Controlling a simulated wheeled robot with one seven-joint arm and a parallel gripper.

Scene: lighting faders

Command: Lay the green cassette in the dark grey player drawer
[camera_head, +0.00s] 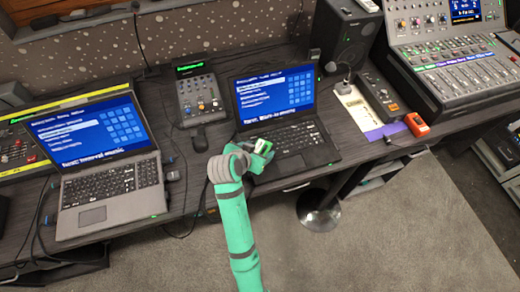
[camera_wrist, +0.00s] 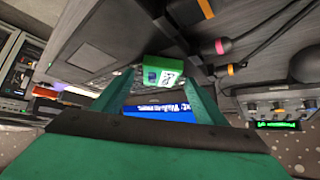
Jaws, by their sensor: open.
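The green cassette (camera_wrist: 165,72) has a white label and shows between the fingertips of my gripper (camera_wrist: 159,84) in the wrist view. In the head view the green and white cassette (camera_head: 264,147) is small at the end of my arm, over the left front part of the right laptop. My gripper (camera_head: 259,152) is open, with one finger on each side of the cassette. I cannot tell whether the fingers touch it. I cannot make out the dark grey player drawer for sure in either view.
The right laptop (camera_head: 285,140) lies below my gripper, and the left laptop (camera_head: 110,185) is open on the desk. A small mixer (camera_head: 200,98) stands between them. An orange-red device (camera_head: 417,125) lies at the right, near the large mixing console (camera_head: 450,65). Cables cross the desk.

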